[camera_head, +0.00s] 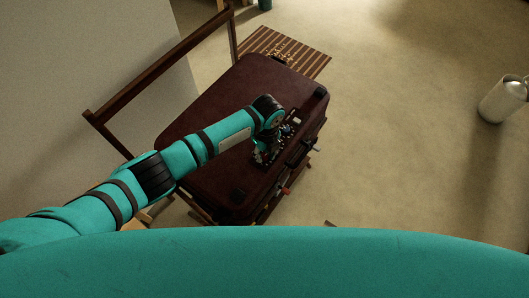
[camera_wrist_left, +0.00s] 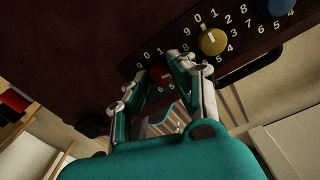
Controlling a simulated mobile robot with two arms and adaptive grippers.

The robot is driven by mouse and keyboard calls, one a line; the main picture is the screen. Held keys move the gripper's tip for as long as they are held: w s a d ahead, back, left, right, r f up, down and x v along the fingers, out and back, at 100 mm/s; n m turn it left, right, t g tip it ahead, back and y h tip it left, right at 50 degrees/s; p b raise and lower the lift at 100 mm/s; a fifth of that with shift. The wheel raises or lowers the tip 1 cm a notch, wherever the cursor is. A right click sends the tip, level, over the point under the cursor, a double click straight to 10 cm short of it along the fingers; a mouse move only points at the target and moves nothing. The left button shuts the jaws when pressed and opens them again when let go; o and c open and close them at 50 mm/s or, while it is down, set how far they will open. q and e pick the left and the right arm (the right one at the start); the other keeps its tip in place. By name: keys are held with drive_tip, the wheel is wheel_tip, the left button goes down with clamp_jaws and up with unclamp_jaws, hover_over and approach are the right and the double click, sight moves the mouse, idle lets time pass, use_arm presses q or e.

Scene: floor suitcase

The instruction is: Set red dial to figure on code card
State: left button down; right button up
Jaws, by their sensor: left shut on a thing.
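The dark red-brown suitcase (camera_head: 215,120) lies on a wooden stand, with its dials on the edge facing right. In the left wrist view, a red dial (camera_wrist_left: 163,78) sits between my left gripper's fingers (camera_wrist_left: 163,82), which are shut on it. White figures ring the dial; its pointer is too dark and covered to read. A yellow dial (camera_wrist_left: 212,41) with a pale pointer bar and a blue dial (camera_wrist_left: 279,4) stand farther right. In the head view my left gripper (camera_head: 263,150) reaches down at the dials. I cannot make out a code card. My right gripper is not in view.
A dark handle (camera_wrist_left: 250,68) stands out beside the dials. A striped mat (camera_head: 312,62) lies behind the suitcase. A silver cylinder (camera_head: 503,100) stands on the floor at the right. The floor right of the suitcase is mostly clear.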

sight(266, 155)
use_arm(q)
drive_tip(key=shift+r+m, duration=0.1)
drive_tip(key=shift+m, duration=0.5)
drive_tip(key=shift+w, duration=0.1)
drive_tip(key=c, duration=1.1)
unclamp_jaws()
drive_tip(key=r, duration=1.2)
drive_tip(key=shift+d, duration=0.2)
drive_tip(key=shift+f, duration=0.1)
